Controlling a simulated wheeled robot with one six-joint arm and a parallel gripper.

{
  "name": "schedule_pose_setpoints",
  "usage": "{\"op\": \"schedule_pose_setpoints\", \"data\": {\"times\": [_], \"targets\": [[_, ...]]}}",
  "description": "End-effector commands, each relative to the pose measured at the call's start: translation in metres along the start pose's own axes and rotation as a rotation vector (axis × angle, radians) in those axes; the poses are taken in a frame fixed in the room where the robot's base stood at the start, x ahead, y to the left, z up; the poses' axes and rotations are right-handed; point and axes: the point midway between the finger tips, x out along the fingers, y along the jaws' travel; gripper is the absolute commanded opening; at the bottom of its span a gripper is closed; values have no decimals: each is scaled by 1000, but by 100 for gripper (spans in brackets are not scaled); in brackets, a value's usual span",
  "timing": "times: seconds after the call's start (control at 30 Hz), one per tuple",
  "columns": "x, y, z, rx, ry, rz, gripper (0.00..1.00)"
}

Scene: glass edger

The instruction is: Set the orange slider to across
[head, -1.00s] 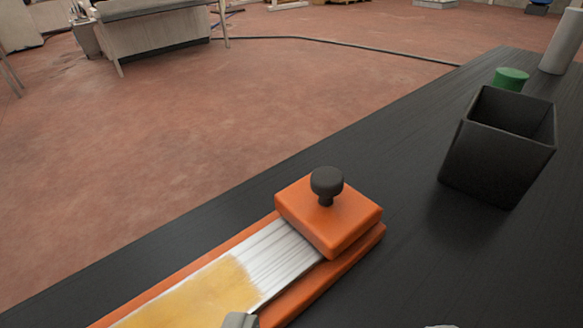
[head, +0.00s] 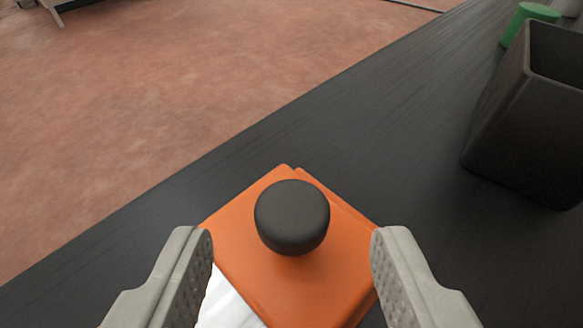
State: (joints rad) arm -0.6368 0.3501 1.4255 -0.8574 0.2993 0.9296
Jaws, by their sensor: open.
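The orange slider (head: 300,276) is a square block with a round black knob (head: 291,216) on top. It sits at the far end of its orange track. A bit of the track's white strip (head: 226,308) shows at the lower left of the block. My gripper (head: 292,245) is open, with one grey finger on each side of the block and knob. The knob lies between the fingertips with a clear gap on both sides. I cannot tell whether the fingers touch the block's edges. Most of the track is out of view below.
A black open bin (head: 520,120) stands on the black table (head: 372,120) at the right. A green object (head: 528,20) is behind it. The table's far edge runs diagonally, with reddish floor (head: 130,120) beyond. The table between block and bin is clear.

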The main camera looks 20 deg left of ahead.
Motion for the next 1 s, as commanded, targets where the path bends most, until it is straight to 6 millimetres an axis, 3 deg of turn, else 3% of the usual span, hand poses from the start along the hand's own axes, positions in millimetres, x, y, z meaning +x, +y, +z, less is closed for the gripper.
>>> {"op": "schedule_pose_setpoints", "data": {"times": [0.3,0.67,0.9,1.0], "targets": [[28,1,0,1,0,0,50],[31,0,0,0,0,0,50],[31,0,0,0,0,0,3],[31,0,0,0,1,0,0]]}}
